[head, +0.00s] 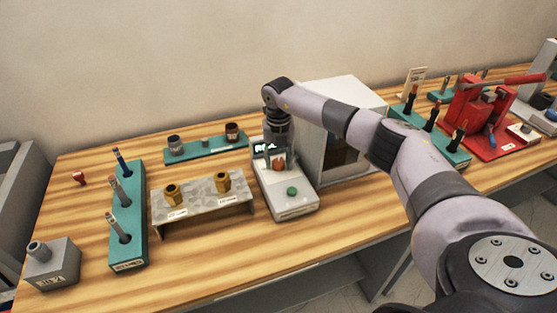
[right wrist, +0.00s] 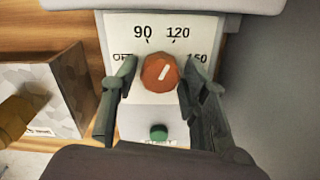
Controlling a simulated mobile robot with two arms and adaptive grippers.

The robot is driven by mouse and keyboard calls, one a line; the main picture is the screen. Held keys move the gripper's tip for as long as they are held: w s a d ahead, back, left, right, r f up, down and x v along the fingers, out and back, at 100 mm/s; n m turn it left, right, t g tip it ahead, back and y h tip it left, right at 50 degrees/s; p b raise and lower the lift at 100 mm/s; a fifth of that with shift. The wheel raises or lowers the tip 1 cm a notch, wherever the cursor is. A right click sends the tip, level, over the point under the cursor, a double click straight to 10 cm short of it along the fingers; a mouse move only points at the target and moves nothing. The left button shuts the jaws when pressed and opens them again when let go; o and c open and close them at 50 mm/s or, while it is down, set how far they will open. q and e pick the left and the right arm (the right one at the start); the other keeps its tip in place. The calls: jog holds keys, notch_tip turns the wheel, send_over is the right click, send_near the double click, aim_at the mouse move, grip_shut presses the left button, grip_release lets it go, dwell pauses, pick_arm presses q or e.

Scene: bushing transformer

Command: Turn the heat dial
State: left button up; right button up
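The heat dial (right wrist: 158,73) is an orange-brown knob on a white panel marked OFF, 90, 120 and 150. Its white pointer line slants to the upper right, close to the 120 mark. My right gripper (right wrist: 158,62) has one finger on each side of the dial. The left finger seems a sliver apart from it, and the right finger is very close or touching. In the head view the dial (head: 278,166) sits on a white unit (head: 293,207) below my right gripper (head: 276,155), partly hidden by it. My left gripper is not in view.
A green button (right wrist: 158,132) is on the same unit, below the dial. A grey stand with brass fittings (head: 208,222) is to the left. A white oven-like box (head: 345,92) stands close on the right, behind my right arm. Bare wood lies in front.

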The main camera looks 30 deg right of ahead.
aim_at(279, 162)
jog(key=shift+o, duration=0.9)
notch_tip(279, 162, up, 12)
jog(key=shift+s+f, duration=0.15)
jog(key=shift+f, duration=0.05)
